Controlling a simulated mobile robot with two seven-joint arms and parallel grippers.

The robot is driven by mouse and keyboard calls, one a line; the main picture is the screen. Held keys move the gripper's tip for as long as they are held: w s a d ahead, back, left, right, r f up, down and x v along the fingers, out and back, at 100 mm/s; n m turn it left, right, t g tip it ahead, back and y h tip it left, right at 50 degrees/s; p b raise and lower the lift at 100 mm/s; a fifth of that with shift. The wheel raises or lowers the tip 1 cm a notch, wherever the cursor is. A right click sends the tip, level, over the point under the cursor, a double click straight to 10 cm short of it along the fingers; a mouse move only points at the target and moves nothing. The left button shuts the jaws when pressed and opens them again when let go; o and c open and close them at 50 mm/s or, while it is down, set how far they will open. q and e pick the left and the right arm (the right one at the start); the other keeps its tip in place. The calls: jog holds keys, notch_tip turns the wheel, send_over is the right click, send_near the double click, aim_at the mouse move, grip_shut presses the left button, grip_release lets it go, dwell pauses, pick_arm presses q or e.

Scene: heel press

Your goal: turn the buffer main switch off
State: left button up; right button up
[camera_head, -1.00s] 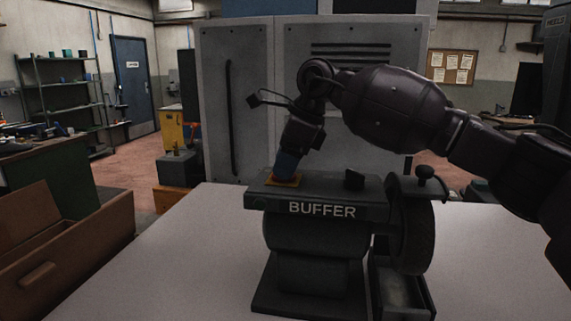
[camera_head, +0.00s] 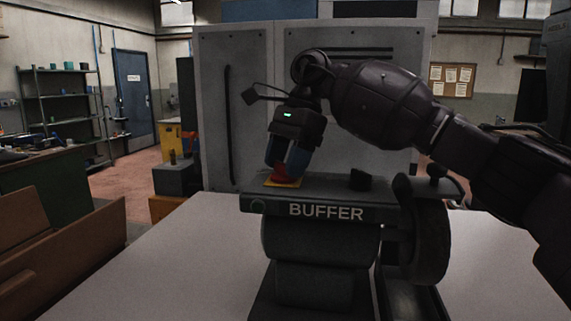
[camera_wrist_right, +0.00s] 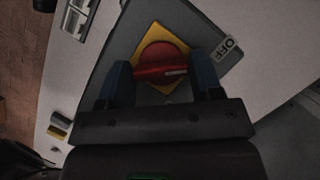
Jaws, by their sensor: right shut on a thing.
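The buffer (camera_head: 318,235) stands on a pale table, its name on the front edge. Its main switch is a red rotary knob (camera_head: 283,175) on a yellow plate (camera_head: 272,184) at the top left. My right gripper (camera_head: 287,160) points down at it, its blue fingers shut on the knob. In the right wrist view the red knob (camera_wrist_right: 160,64) sits between the two fingertips, its white mark pointing right, roughly toward the OFF label (camera_wrist_right: 229,47). The fingers partly cover the yellow plate. My left gripper is in neither view.
A black knob (camera_head: 359,180) stands on top of the buffer at right, beside a dark wheel (camera_head: 430,235). A grey cabinet (camera_head: 235,100) rises behind. The table (camera_head: 170,255) is clear left of the buffer. A brown open box (camera_head: 85,245) is at the far left.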

jog(key=shift+r, duration=0.15)
jog(key=o, duration=0.9)
jog(key=v, duration=1)
jog(key=shift+w+d+r, duration=0.1)
jog(key=shift+d+r, duration=0.05)
jog(key=shift+r, duration=0.15)
